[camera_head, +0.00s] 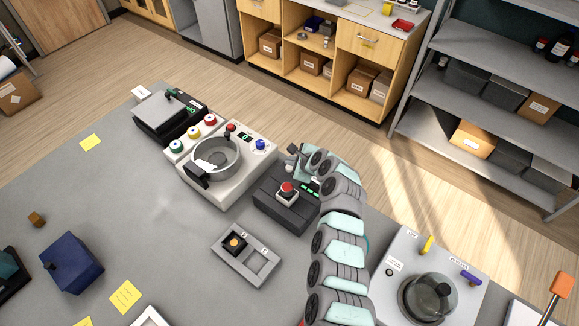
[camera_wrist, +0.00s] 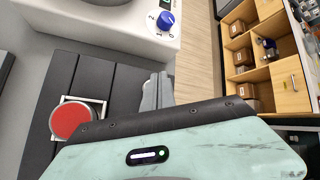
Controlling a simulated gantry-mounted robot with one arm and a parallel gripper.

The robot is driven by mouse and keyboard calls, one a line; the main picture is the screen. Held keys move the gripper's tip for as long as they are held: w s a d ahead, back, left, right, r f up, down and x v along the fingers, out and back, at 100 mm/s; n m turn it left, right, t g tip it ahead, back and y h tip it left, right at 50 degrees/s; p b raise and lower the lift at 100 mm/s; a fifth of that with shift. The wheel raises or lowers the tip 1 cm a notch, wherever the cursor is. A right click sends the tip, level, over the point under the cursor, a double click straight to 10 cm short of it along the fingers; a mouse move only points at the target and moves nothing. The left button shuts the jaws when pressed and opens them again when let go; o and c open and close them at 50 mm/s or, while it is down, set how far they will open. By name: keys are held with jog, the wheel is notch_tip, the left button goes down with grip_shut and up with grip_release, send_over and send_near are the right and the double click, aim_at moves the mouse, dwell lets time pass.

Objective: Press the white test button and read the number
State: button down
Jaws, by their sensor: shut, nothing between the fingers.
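My gripper (camera_head: 296,152) is at the far end of my arm, above the back of a dark grey box (camera_head: 268,200). In the wrist view its grey fingers (camera_wrist: 156,92) are together and empty, over the box's ribbed dark top. The box carries a red round button (camera_head: 287,188) in a white square surround; this button also shows in the wrist view (camera_wrist: 72,120), left of the fingers. Green lit marks (camera_head: 309,187) show on the box beside my arm, too small to read. I cannot make out a white test button; my gripper and arm hide part of the box.
A white machine (camera_head: 222,190) with a round bowl and blue knob (camera_head: 260,145) stands left of the dark box. A white panel (camera_head: 395,255) with a glass-lidded pot is right of my arm. A grey tray (camera_head: 225,252) lies in front.

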aim_at(291, 169)
jog(key=shift+f, duration=0.45)
jog(key=shift+f+b, duration=0.45)
jog(key=shift+f, duration=0.05)
dwell(0.5)
jog(key=shift+r, duration=0.15)
jog(key=shift+r+p, duration=0.8)
jog(key=shift+p, duration=0.15)
notch_tip(291, 169, up, 5)
jog(key=p, duration=0.4)
jog(key=shift+r+p, duration=0.1)
jog(key=shift+p, duration=0.3)
